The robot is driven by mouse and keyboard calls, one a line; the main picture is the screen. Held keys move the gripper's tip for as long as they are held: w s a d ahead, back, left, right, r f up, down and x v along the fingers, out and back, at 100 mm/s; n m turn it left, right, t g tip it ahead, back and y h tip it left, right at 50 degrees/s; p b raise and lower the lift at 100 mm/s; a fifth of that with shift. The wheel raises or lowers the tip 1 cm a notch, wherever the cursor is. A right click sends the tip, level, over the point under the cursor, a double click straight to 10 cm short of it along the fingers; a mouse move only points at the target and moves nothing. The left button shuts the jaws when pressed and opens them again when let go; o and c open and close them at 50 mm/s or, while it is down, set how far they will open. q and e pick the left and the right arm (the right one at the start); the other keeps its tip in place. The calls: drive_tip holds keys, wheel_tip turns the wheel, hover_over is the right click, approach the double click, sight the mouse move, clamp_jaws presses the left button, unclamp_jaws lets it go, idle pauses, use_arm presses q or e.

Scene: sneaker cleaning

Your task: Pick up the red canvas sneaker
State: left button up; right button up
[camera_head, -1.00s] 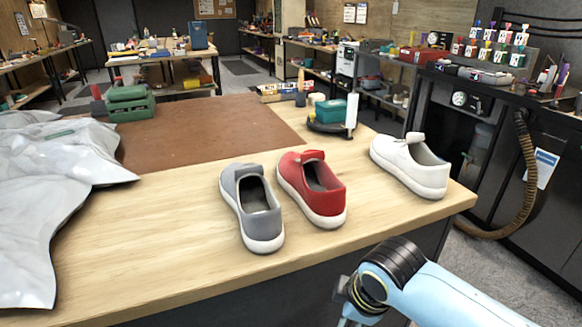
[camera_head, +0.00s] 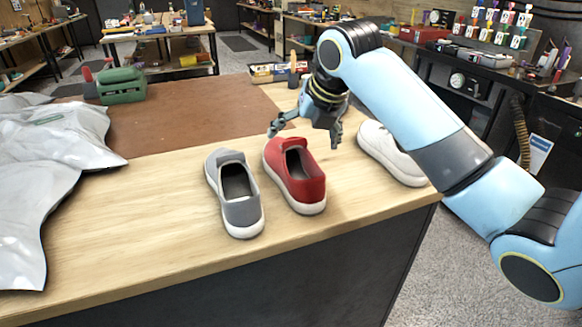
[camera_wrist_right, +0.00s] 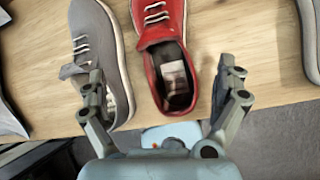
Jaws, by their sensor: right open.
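The red canvas sneaker (camera_head: 303,187) stands upright on the wooden table, between a grey sneaker (camera_head: 242,214) and a white sneaker (camera_head: 388,156). My right gripper (camera_head: 306,130) is open and empty above the toe end of the red sneaker in the head view. In the right wrist view the red sneaker (camera_wrist_right: 152,60) lies ahead between the open fingers of my right gripper (camera_wrist_right: 166,88), apart from them as far as I can tell. The grey sneaker (camera_wrist_right: 100,50) is close by the left finger there. My left gripper is not in view.
The wooden table (camera_head: 150,240) has free room at its front left. Silvery plastic bags (camera_head: 50,160) lie at the left. A brown mat (camera_head: 180,120) and a green tool (camera_head: 122,86) lie behind. My right arm covers part of the white sneaker.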

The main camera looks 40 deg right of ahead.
sight(295, 144)
drive_tip(key=shift+n, duration=0.6)
drive_tip(key=x, duration=0.3)
drive_tip(key=w+x, duration=0.1)
drive_tip(key=x, duration=0.1)
drive_tip(key=shift+d+r, duration=0.2)
drive_tip(key=shift+r, duration=0.1)
drive_tip(key=x, duration=0.5)
drive_tip(key=shift+f, duration=0.35)
drive_tip(key=shift+c, duration=0.3)
drive_tip(key=c, duration=1.6)
drive_tip(key=shift+o, duration=0.2)
drive_tip(key=shift+r, duration=0.1)
